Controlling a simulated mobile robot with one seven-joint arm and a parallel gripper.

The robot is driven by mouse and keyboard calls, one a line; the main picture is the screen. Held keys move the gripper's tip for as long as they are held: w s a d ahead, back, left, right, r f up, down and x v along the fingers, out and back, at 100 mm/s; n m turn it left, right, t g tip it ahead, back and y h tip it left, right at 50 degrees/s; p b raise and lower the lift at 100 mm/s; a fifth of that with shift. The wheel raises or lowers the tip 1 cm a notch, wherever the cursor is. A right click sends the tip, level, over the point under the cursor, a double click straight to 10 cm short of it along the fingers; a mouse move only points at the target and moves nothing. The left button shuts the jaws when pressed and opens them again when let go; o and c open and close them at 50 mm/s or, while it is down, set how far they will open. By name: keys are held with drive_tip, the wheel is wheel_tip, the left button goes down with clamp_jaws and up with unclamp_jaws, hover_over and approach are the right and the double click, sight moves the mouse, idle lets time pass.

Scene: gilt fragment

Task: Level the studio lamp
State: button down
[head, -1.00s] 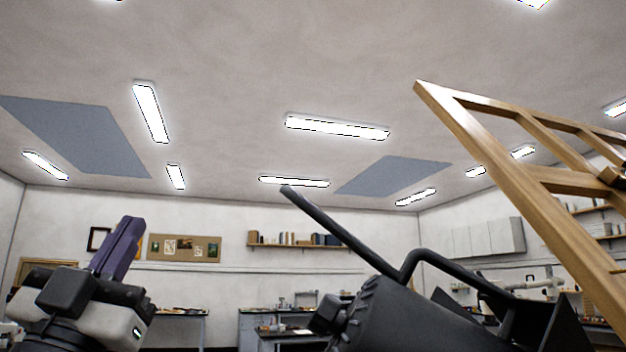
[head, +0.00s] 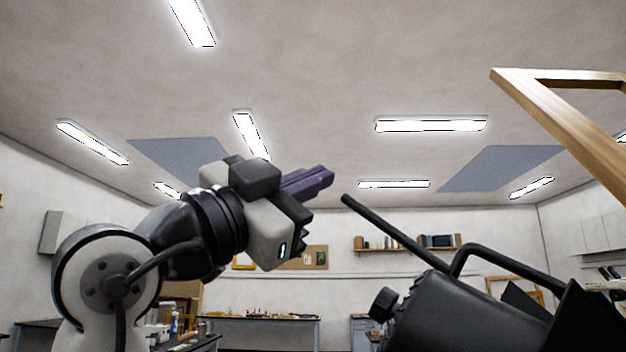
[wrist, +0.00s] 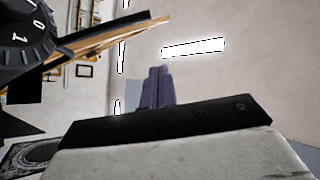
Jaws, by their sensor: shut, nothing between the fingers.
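The black studio lamp (head: 470,312) fills the lower right of the head view. A long straight bar (head: 395,232) slants up and left from it, and its bent bracket, side knob and dark flaps show. Its body looks tilted, and its lower part is cut off by the frame. My gripper (head: 328,176), with purple fingers, is shut and empty. In the picture it lies just left of the bar's upper end, apart from it. In the wrist view the shut fingers (wrist: 155,90) point up, and a numbered black dial (wrist: 25,40), seemingly the lamp's, is at upper left.
A wooden frame, perhaps an easel (head: 560,120), stands at the right above the lamp. Benches (head: 260,322) and a wall shelf (head: 408,248) are far back. The space above the lamp bar, up to the ceiling, looks clear.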

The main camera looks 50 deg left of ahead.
drive_tip(key=p+x, duration=0.3)
drive_tip(key=x, duration=0.5)
drive_tip(key=shift+s+a+f+p, duration=0.1)
drive_tip(key=shift+a+f+p, duration=0.6)
drive_tip(key=shift+a+f, duration=0.75)
drive_tip(key=shift+d+f, duration=0.15)
drive_tip(key=shift+f, duration=0.05)
